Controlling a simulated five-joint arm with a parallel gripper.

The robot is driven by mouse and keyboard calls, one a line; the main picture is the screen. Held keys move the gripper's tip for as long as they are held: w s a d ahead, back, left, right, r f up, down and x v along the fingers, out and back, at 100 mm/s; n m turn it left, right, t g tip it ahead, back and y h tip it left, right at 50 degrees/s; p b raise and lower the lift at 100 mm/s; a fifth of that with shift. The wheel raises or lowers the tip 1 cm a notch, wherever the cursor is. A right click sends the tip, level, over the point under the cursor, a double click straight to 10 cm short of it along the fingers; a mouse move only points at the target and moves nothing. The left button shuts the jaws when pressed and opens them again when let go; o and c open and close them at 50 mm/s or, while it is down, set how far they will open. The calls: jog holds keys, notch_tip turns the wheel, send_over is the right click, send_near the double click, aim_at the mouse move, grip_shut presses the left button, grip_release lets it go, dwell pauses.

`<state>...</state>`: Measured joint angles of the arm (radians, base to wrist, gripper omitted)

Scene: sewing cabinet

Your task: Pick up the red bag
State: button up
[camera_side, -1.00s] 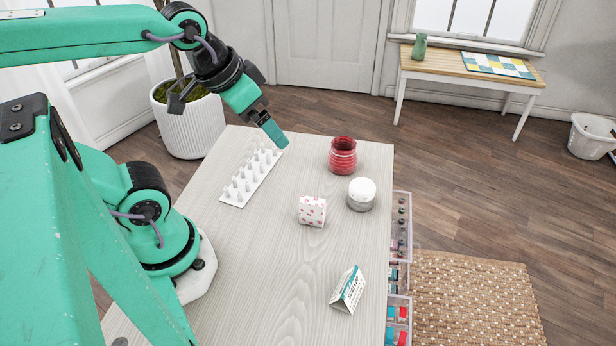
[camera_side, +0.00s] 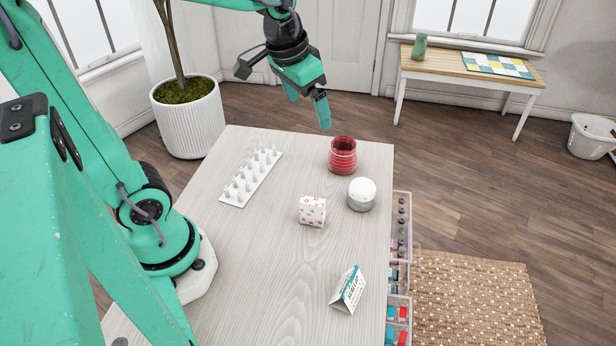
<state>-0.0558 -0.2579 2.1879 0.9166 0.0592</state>
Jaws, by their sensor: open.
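Nothing in view is clearly a red bag. The red thing on the table is a rounded, ridged, jar-like object (camera_side: 342,156) near the far right corner, with an open-looking top. My gripper (camera_side: 307,104) is open and empty, its fingers pointing down. It appears above the far edge of the table, up and left of the red object in the picture, and apart from it.
A white-lidded jar (camera_side: 361,194) stands just in front of the red object. A pink-patterned white cube (camera_side: 312,211), a spool rack (camera_side: 251,177) and a folded card (camera_side: 348,290) are on the table (camera_side: 270,270). Clear drawers (camera_side: 399,270) line its right side.

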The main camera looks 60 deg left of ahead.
jog(key=w+a+f+g, duration=0.2)
jog(key=w+f, duration=0.4)
jog(key=w, duration=0.2)
jog(key=g, duration=0.1)
send_over(345, 140)
jog(key=s+d, duration=0.2)
notch_tip(345, 140, down, 8)
jog(key=shift+s+f, duration=0.15)
jog(key=shift+f, duration=3.9)
jog(key=c, duration=1)
jog(key=shift+r, duration=0.2)
jog(key=shift+c, duration=0.2)
jog(key=shift+r, duration=0.55)
jog(key=r, duration=0.3)
jog(key=shift+s+d+r, duration=0.1)
jog(key=shift+d, duration=0.3)
jog(key=s+d+r, duration=0.1)
jog(key=d+r, duration=0.1)
jog(key=d, duration=0.1)
jog(key=s+d+r, duration=0.2)
jog(key=d, duration=0.1)
jog(key=s+d+r, duration=0.1)
jog(key=d+r, duration=0.1)
jog(key=d, duration=0.2)
jog(key=shift+s+r, duration=0.15)
jog(key=shift+r, duration=0.05)
